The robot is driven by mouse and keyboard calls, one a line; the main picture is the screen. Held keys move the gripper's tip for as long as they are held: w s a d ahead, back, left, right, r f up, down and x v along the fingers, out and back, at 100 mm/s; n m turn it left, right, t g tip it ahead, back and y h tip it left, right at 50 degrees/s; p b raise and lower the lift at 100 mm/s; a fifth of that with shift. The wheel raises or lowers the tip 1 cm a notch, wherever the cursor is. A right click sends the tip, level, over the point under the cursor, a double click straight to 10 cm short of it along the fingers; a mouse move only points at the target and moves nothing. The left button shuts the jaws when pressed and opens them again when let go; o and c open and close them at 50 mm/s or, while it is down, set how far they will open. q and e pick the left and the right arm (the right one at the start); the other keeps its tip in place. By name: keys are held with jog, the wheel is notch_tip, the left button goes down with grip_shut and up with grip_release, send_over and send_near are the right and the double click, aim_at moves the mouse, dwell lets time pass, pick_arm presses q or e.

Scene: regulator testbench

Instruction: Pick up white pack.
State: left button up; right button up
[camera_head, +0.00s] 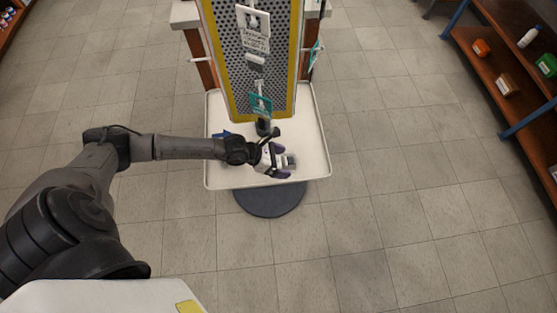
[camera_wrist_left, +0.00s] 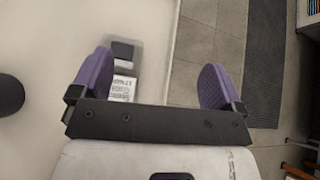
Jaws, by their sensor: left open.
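The white pack (camera_wrist_left: 122,89) has black print and lies on the white tray, beside the left-hand finger in the left wrist view. A grey and black part (camera_wrist_left: 122,50) shows just beyond its printed face. In the head view the pack (camera_head: 291,161) is small and partly hidden by my left gripper (camera_head: 281,161). My left gripper also shows in the left wrist view (camera_wrist_left: 156,75), with its two purple fingers wide apart and nothing clasped. The pack lies off-centre in the gap. I cannot tell the fingers' height above the tray. My right gripper is out of view.
The white tray (camera_head: 316,140) has a raised rim and stands on a dark round base (camera_head: 270,201). A perforated yellow-edged panel (camera_head: 252,60) rises behind it. A blue item (camera_head: 221,135) lies at the tray's left. Shelves (camera_head: 510,75) stand at right; the floor between is clear.

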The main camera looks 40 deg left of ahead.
aim_at(285, 160)
pick_arm(q)
jog(key=shift+m+g+y, duration=0.6)
jog(key=shift+m+y, duration=0.1)
jog(key=shift+y, duration=0.2)
jog(key=a, duration=0.1)
jog(key=a+f, duration=0.1)
jog(key=a, duration=0.1)
jog(key=a+f, duration=0.1)
jog(key=a, duration=0.1)
jog(key=shift+s, duration=0.25)
jog(key=b+x, duration=0.1)
jog(key=x, duration=0.4)
jog(key=shift+w+f+b, duration=0.15)
jog(key=shift+f+b, duration=0.15)
jog(key=shift+f, duration=0.1)
jog(key=shift+w+d+f, duration=0.35)
jog(key=shift+w+f, duration=0.05)
jog(key=shift+f, duration=0.1)
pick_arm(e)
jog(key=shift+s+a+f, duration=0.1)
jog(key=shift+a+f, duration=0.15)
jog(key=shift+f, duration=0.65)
pick_arm(q)
jog(key=shift+c, duration=0.3)
jog(key=c, duration=0.9)
jog(key=shift+r, duration=0.2)
jog(key=shift+c, duration=0.3)
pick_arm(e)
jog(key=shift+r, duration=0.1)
